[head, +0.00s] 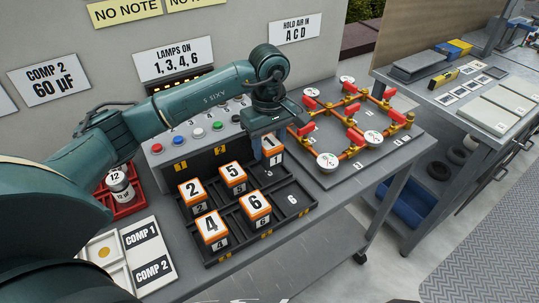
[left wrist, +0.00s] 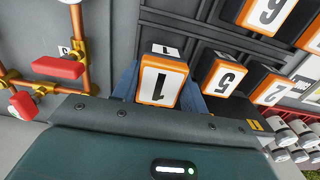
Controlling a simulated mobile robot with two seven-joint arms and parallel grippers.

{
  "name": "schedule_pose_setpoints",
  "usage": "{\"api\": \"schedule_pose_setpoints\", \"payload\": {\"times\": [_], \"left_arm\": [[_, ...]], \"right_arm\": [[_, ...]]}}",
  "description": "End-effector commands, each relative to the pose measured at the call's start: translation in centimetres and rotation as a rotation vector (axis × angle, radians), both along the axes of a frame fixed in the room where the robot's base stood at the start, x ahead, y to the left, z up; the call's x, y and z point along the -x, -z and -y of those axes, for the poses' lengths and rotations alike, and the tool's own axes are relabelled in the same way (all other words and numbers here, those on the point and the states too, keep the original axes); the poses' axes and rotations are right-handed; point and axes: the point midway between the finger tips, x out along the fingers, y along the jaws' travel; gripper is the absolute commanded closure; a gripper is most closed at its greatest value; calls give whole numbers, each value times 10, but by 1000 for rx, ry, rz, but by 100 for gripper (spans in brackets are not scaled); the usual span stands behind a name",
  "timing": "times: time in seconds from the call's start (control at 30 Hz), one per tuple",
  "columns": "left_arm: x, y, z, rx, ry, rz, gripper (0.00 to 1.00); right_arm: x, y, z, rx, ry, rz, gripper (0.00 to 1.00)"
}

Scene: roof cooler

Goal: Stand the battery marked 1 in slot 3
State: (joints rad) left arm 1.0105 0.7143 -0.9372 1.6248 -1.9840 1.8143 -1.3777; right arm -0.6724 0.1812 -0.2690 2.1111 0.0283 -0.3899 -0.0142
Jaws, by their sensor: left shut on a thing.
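The battery marked 1 (head: 272,143) is orange, white and dark. It is upright at the right end of the tray's back row, beside the battery marked 5 (head: 232,172). Its top looks higher than that neighbour's; whether its base touches the tray is hidden. My left gripper (head: 266,140) is shut on it from above. In the left wrist view the battery marked 1 (left wrist: 161,84) is between the blue fingers (left wrist: 158,82). The black slot tray (head: 305,205) shows a "6" on its bare front-right place. My right gripper is out of view.
Batteries marked 2 (head: 192,188), 4 (head: 212,226) and 6 (head: 256,203) stand in the tray. Copper pipes with red valves (head: 350,125) lie close to the right. A button panel (head: 198,133) stands behind, and a red bin (head: 122,200) is at left.

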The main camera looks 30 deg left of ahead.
Motion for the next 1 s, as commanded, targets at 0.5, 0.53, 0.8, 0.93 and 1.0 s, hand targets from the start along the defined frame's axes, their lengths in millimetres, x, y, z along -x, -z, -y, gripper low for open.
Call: {"api": "schedule_pose_setpoints", "payload": {"times": [0.5,0.53,0.8,0.93,1.0], "left_arm": [[0,37,0,1,0,1,89],[0,37,0,1,0,1,89],[0,41,0,-1,0,-1,46],[0,41,0,-1,0,-1,36],[0,41,0,-1,0,-1,35]], "right_arm": [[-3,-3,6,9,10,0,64],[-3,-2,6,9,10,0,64],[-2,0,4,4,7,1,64],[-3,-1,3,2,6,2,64],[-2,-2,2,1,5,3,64]]}}
